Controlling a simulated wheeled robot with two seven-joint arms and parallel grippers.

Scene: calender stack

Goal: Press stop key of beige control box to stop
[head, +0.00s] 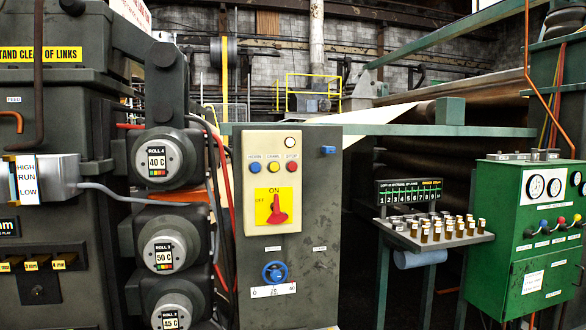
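The beige control box (250,228) is mounted upright on the front of a dark grey cabinet, at the middle of the head view. Three round keys sit in a row on it: a blue one labelled HORN (255,167), a yellow one in the middle (274,167) and the red stop key (292,167) at the right. A pale round lamp (290,142) sits above the stop key. Below the keys is a red rotary handle (277,211) on a yellow ON/OFF plate, its narrow end up toward ON. Neither gripper shows, and nothing covers the keys.
A blue handwheel (275,272) is below the box on the grey cabinet (318,220). Roll housings with dials (157,161) and hoses stand at the left. A tray of small jars (436,236) and a green gauge cabinet (515,270) stand at the right.

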